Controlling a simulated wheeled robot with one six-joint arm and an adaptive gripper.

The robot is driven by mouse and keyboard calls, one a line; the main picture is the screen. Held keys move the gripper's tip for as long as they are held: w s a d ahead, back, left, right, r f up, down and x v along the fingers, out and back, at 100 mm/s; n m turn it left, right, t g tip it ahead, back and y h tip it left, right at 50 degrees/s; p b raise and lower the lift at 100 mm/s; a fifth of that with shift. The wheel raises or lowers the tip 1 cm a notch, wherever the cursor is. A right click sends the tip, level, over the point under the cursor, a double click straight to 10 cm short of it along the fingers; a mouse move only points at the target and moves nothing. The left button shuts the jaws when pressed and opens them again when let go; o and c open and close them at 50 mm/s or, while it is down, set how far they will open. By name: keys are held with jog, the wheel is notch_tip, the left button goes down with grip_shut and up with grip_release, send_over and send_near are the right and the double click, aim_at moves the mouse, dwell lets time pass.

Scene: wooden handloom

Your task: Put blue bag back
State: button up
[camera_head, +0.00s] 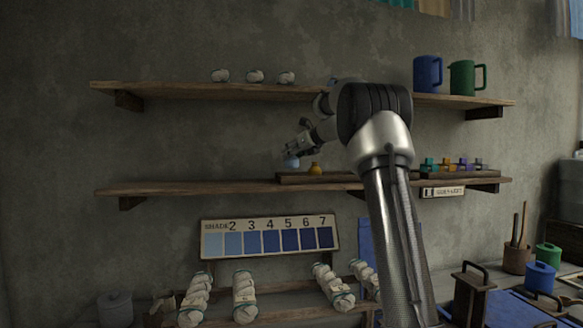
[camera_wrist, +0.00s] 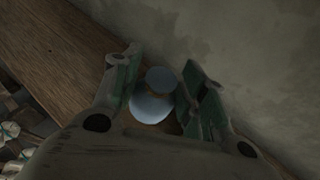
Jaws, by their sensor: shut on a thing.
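The blue bag (camera_head: 292,162) is small, pale blue and rounded. It is at my gripper (camera_head: 291,153), just above the left end of a low wooden tray on the middle shelf (camera_head: 190,187). In the wrist view the bag (camera_wrist: 153,108) sits between the two green-padded fingers of my gripper (camera_wrist: 158,92), with its tied top facing the camera. The gripper is shut on it. Whether the bag's underside touches the shelf is hidden. A small yellow bag (camera_head: 315,169) stands close by to the right, on the tray (camera_head: 290,178).
My arm hides the middle of the tray and shelf. Several small coloured items (camera_head: 462,164) stand at the shelf's right. The upper shelf (camera_head: 180,90) holds white bundles and blue and green jugs (camera_head: 428,73). A shade chart (camera_head: 268,238) hangs below. The middle shelf's left part is clear.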

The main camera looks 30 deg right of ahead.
aim_at(296, 161)
jog(key=shift+f, duration=2.05)
jog(key=shift+f, duration=0.1)
jog(key=o, duration=1.1)
